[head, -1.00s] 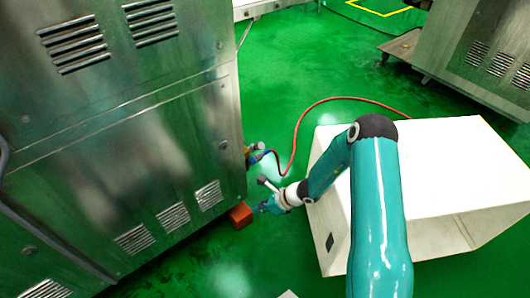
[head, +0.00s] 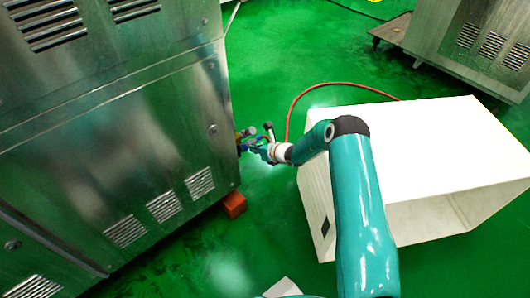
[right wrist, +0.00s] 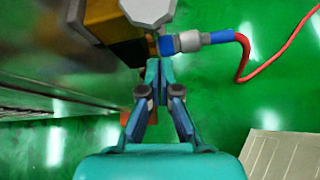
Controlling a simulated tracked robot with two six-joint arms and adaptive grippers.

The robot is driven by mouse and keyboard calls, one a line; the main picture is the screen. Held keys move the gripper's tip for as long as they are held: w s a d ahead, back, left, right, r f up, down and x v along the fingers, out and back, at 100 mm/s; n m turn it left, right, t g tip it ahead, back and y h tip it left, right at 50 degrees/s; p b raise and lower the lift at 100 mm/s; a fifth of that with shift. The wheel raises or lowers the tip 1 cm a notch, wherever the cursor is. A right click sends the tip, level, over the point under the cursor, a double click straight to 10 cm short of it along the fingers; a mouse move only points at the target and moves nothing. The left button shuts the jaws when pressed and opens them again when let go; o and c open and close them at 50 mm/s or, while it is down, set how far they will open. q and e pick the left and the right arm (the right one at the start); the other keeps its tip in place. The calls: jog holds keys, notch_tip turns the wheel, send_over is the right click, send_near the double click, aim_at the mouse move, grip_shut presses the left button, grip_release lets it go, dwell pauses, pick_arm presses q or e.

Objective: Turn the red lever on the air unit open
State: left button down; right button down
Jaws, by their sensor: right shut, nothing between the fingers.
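The air unit (head: 241,136) is small and sits on the steel machine's right edge; my right gripper partly covers it. In the right wrist view it shows as a yellow and dark body (right wrist: 128,42) with a round grey part (right wrist: 148,11) and a blue fitting (right wrist: 190,41). I cannot clearly make out the red lever. My right gripper (right wrist: 153,68) is shut and empty, its tips just below the fitting and close to the body. I cannot tell whether they touch. It also shows in the head view (head: 254,147). My left gripper is not in view.
A red hose (head: 300,103) runs from the air unit behind a large white box (head: 425,145) on the right. The steel machine (head: 110,130) fills the left. An orange-red block (head: 234,205) lies at its foot. Green floor (head: 265,215) is open between machine and box.

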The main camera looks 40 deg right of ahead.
aim_at(247, 133)
jog(key=shift+w+d+r, duration=0.2)
jog(key=shift+r, duration=0.85)
jog(key=shift+w+d+r, duration=0.15)
jog(key=shift+r, duration=0.85)
